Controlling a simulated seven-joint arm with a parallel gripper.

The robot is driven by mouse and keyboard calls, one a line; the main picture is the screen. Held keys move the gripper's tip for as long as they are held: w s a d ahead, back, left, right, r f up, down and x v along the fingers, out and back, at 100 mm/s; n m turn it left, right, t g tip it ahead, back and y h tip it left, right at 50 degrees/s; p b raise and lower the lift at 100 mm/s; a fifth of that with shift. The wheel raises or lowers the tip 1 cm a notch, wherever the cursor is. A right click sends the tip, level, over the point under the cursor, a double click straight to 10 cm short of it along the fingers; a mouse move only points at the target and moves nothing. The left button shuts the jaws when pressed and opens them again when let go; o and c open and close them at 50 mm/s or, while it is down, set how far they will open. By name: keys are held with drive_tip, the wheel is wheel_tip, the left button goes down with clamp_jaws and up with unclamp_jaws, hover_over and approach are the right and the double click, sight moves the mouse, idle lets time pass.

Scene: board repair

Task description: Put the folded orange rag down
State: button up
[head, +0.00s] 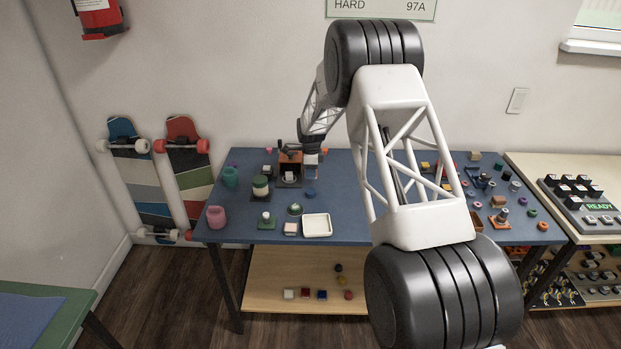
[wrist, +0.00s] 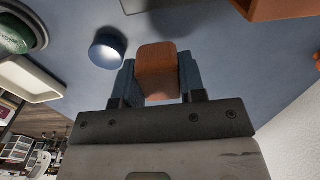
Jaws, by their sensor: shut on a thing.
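The folded orange rag (wrist: 157,72) is a small rounded orange-brown block in the wrist view. It sits between the two blue fingers of my gripper (wrist: 158,80), which are shut on it. The blue table top shows behind it, and I cannot tell whether the rag touches it. In the head view my gripper (head: 311,158) is over the back middle of the blue table (head: 345,190), just right of a brown-orange box. The rag is too small or hidden to make out there.
The brown-orange box (head: 290,158) stands close beside my gripper. A blue round piece (wrist: 107,48) lies near the fingers. Bare table shows around the blue piece.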

sight(311, 183)
drive_tip(key=shift+w+a+f, duration=0.1)
drive_tip(key=shift+w, duration=0.35)
drive_tip(key=shift+f, duration=1.7)
drive_tip(key=shift+f, duration=0.15)
drive_tip(key=o, duration=0.9)
wheel_tip(311, 183, up, 12)
drive_tip(key=shift+r, duration=0.15)
drive_tip(key=shift+s+r, duration=0.1)
